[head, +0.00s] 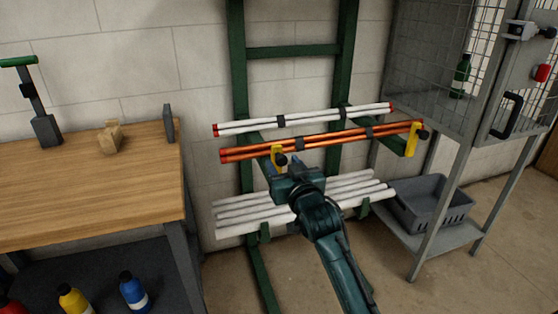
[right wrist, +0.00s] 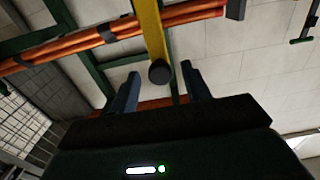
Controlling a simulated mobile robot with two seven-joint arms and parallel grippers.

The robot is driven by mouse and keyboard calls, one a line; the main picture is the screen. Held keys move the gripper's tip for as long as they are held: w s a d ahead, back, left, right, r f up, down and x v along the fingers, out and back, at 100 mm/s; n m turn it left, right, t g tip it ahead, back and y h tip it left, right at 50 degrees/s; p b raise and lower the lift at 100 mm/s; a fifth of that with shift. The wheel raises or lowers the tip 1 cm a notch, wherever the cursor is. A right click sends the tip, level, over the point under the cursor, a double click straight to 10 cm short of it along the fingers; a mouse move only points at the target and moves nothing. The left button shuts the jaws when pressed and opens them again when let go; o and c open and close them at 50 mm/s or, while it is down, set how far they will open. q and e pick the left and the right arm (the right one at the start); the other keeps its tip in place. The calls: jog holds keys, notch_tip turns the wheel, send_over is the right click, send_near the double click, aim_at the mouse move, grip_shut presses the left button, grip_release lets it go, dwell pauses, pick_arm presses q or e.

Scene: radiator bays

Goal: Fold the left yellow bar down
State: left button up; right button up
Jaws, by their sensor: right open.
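The left yellow bar (head: 276,155) stands upright in front of the left part of the orange pipes, with a dark knob at its side. The right wrist view shows this yellow bar (right wrist: 149,30) crossing the orange pipes, its dark round knob (right wrist: 160,71) between my fingers. My right gripper (head: 284,166) is open, just beside the bar in the head view. Its two fingers (right wrist: 158,90) stand apart either side of the knob in the wrist view; I cannot tell whether they touch it. A second yellow bar (head: 412,139) stands at the right end. My left gripper is not in view.
The orange pipes (head: 330,138) lie on a green rack (head: 237,60), with white pipes (head: 305,119) above and more white pipes (head: 240,218) below. A wooden bench (head: 80,195) stands left. A wire cage (head: 420,70) and grey crate (head: 440,212) stand right.

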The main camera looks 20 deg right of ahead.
aim_at(279, 168)
jog(key=shift+w+a, duration=0.1)
jog(key=shift+w, duration=2)
jog(key=shift+c, duration=0.3)
grip_shut()
